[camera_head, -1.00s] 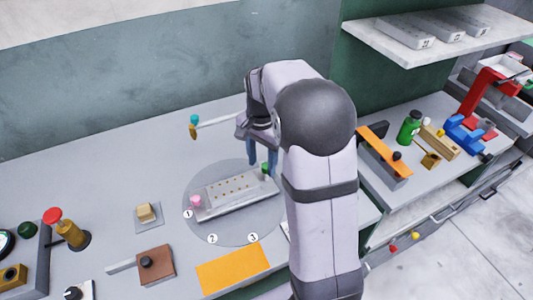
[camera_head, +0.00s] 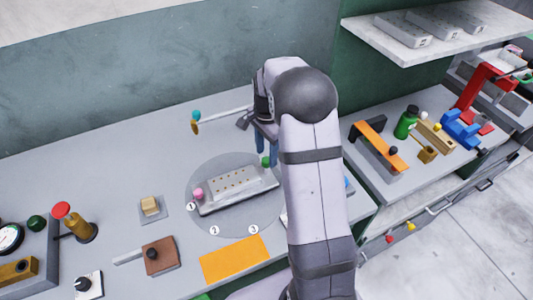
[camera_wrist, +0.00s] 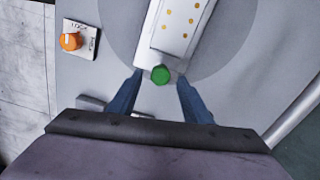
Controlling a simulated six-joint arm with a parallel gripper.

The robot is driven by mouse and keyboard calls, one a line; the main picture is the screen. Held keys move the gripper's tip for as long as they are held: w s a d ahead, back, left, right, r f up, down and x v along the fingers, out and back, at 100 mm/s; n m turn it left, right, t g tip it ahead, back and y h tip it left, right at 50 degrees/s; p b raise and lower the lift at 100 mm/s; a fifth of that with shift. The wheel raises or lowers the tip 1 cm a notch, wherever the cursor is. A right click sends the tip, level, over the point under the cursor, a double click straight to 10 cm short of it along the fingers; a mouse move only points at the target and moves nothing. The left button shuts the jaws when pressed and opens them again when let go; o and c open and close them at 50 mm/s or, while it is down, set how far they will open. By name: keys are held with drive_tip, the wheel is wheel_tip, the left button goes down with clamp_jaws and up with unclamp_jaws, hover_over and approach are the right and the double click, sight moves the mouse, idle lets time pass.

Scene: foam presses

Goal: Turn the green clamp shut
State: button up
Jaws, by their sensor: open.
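The green clamp (camera_head: 266,161) is a small round knob at the right end of a light grey press plate with several gold holes. In the wrist view the green clamp (camera_wrist: 160,75) lies between and just beyond my two blue fingertips. The plate (camera_head: 228,203) lies on a grey round disc (camera_head: 203,222), with a pink knob (camera_head: 198,194) at its other end. My gripper (camera_head: 261,143) is open and empty beside the green clamp. In the wrist view my gripper (camera_wrist: 160,78) straddles the clamp with gaps on both sides; I cannot tell its height above it.
An orange knob on a white plate (camera_wrist: 72,41) is left in the wrist view. A rod with a teal tip (camera_head: 197,116) stands behind the disc. An orange pad (camera_head: 232,259) and a brown block (camera_head: 160,256) lie in front.

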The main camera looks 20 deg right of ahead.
drive_tip(key=shift+f, duration=1)
drive_tip(key=c, duration=1.1)
drive_tip(key=shift+o, duration=0.2)
